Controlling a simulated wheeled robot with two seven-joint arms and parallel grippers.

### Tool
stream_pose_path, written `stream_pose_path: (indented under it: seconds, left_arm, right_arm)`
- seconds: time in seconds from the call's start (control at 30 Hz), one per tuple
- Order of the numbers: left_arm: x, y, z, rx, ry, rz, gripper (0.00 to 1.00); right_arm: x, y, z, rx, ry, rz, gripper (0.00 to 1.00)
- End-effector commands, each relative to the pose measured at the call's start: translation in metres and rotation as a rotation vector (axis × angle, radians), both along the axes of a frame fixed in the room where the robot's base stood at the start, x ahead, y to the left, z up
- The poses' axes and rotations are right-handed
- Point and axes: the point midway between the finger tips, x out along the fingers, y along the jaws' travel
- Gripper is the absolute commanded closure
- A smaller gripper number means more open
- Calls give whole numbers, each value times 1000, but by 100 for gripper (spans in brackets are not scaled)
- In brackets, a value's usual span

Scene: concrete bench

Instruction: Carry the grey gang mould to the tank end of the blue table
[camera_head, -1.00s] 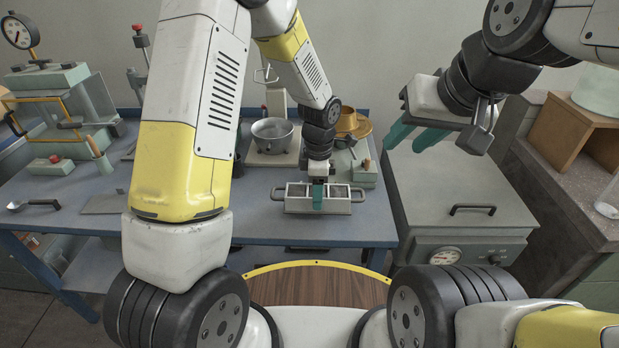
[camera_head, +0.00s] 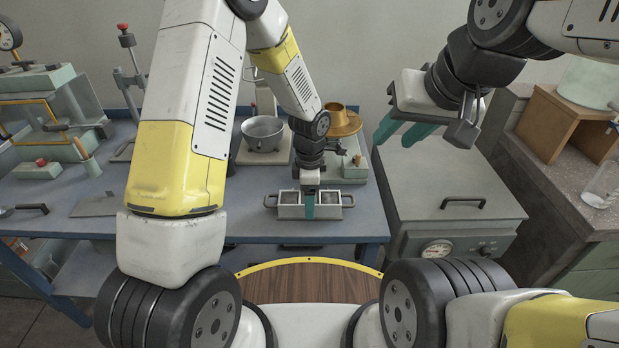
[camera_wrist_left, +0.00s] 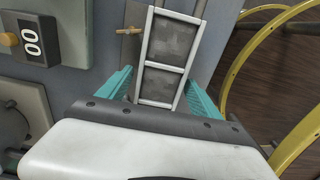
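The grey gang mould (camera_head: 290,207), a two-cell open box with a handle at each end, is over the front right part of the blue table (camera_head: 240,229). My left gripper (camera_head: 309,205) comes down on it from above, one teal finger in front of its middle. My right gripper (camera_head: 397,136) is open and empty, above the lidded grey tank (camera_head: 445,175) with a gauge, right of the table.
A metal pan (camera_head: 263,134) and a brass-coloured vessel (camera_head: 341,120) stand behind the mould. A green press-like device (camera_head: 45,150), a flat grey plate (camera_head: 95,205) and a scoop (camera_head: 25,209) are at the left. The table strip between plate and mould is partly hidden by my arm.

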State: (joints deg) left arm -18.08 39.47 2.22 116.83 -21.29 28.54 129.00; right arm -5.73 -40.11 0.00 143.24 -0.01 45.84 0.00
Motion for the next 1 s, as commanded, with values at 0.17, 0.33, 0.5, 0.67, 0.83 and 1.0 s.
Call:
stream_pose_path:
  seconds: [0.17, 0.33, 0.5, 0.67, 0.83, 1.0]
  left_arm:
    - [0, 0, 0, 0, 0, 0, 22]
    - [0, 0, 2, 0, -1, 1, 22]
    - [1, 0, 20, -1, -5, 3, 22]
    - [2, 0, 55, -1, -7, 1, 22]
    - [1, 0, 91, -2, -6, 1, 22]
    - [1, 0, 114, -1, -3, 1, 22]
  right_arm:
    - [0, 0, 0, 0, 0, 0, 64]
    - [0, 0, 0, 0, 0, 0, 64]
    - [0, 0, 0, 0, 0, 0, 64]
    - [0, 0, 0, 0, 0, 0, 64]
    - [0, 0, 0, 0, 0, 0, 64]
    - [0, 0, 0, 0, 0, 0, 64]
